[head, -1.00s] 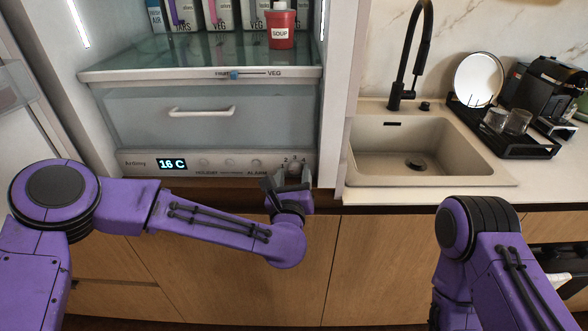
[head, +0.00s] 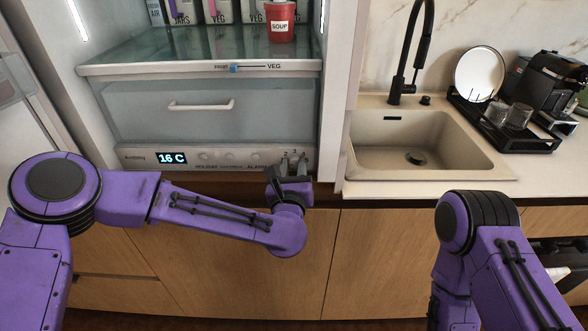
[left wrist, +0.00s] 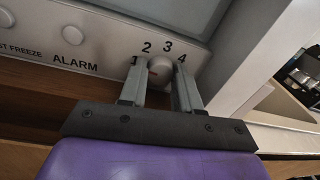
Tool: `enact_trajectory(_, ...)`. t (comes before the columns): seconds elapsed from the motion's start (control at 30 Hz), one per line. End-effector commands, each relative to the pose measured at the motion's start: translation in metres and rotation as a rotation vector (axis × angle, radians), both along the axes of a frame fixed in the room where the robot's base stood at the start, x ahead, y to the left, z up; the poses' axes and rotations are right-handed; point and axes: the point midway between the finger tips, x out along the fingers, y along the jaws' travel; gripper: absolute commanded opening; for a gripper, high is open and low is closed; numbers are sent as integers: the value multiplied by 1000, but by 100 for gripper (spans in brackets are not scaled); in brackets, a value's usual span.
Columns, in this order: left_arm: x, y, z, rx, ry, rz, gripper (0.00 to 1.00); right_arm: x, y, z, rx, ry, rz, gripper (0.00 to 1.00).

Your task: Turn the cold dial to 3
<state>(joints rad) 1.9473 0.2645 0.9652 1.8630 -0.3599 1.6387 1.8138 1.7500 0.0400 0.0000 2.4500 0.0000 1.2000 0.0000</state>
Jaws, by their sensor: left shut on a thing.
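The cold dial (left wrist: 161,67) is a small round grey knob on the fridge's lower panel, with 1, 2, 3 and 4 printed around it. A small reddish mark on its face seems to point left, towards the 1. My left gripper (left wrist: 160,85) is shut on the dial, one finger on each side, coming from below. In the head view my left gripper (head: 292,168) largely hides the dial. The panel's display (head: 172,158) reads 16 C. My right arm shows at the lower right, but its gripper is out of view.
Several round buttons (head: 230,156) sit left of the dial, one labelled ALARM. Above are a drawer with a white handle (head: 201,105) and a glass shelf with a red soup cup (head: 281,22). The sink counter (head: 430,188) stands to the right, wooden fronts below.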

Motion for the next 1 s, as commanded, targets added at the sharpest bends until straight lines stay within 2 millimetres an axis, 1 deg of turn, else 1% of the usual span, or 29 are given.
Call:
enact_trajectory(0.2, 0, -1, 0, 169, -2, -1, 2, 0, 0, -8, 0, 0, 0, 0)
enact_trajectory(0.43, 0, -2, 1, 389, -3, -2, 2, 0, 0, -12, 0, 0, 0, 0)
enact_trajectory(1.0, 0, -4, 2, 932, -2, -2, 2, 0, 0, -12, 0, 0, 0, 0)
